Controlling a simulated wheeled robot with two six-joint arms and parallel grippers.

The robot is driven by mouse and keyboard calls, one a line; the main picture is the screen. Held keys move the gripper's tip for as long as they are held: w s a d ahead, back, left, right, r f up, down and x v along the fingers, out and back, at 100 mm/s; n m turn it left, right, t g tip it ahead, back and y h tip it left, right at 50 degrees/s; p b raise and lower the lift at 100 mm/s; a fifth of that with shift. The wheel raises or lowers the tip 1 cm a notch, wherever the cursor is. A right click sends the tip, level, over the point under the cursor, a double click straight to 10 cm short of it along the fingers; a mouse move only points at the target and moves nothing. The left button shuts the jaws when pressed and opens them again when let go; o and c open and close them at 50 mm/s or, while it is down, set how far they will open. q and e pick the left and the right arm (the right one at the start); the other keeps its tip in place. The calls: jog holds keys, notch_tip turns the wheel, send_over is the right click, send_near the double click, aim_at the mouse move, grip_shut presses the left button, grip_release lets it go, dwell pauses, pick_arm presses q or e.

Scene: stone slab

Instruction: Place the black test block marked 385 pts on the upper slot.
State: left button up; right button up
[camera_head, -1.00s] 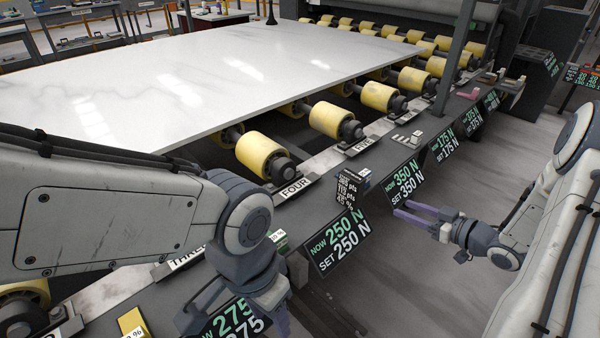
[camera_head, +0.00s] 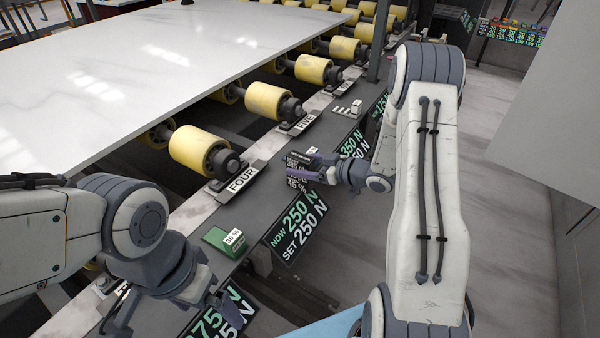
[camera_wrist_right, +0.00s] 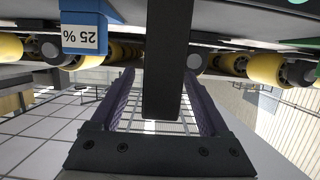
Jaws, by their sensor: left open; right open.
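The black test block (camera_head: 296,160) stands on the dark ledge right of the FOUR label. White lettering shows on it, too small to read surely. My right gripper (camera_head: 318,172) is at it, its purple fingers open on either side. In the right wrist view a dark upright block (camera_wrist_right: 168,60) lies between the two spread fingers (camera_wrist_right: 160,105), with gaps at both sides. My left gripper (camera_head: 215,298) is open and empty at the lower left, over the ledge's near part. I cannot make out the upper slot.
A green block (camera_head: 222,240) with a white label sits on the ledge, left of the 250 N sign (camera_head: 298,230). A blue block (camera_wrist_right: 84,32) marked 25 % shows in the wrist view. Yellow rollers (camera_head: 200,150) and the white slab (camera_head: 130,75) lie behind.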

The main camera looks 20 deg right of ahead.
aim_at(292, 163)
jog(key=x, duration=0.3)
jog(key=shift+w+a+f, duration=0.1)
jog(key=shift+w+a, duration=0.1)
jog(key=shift+a, duration=0.05)
grip_shut()
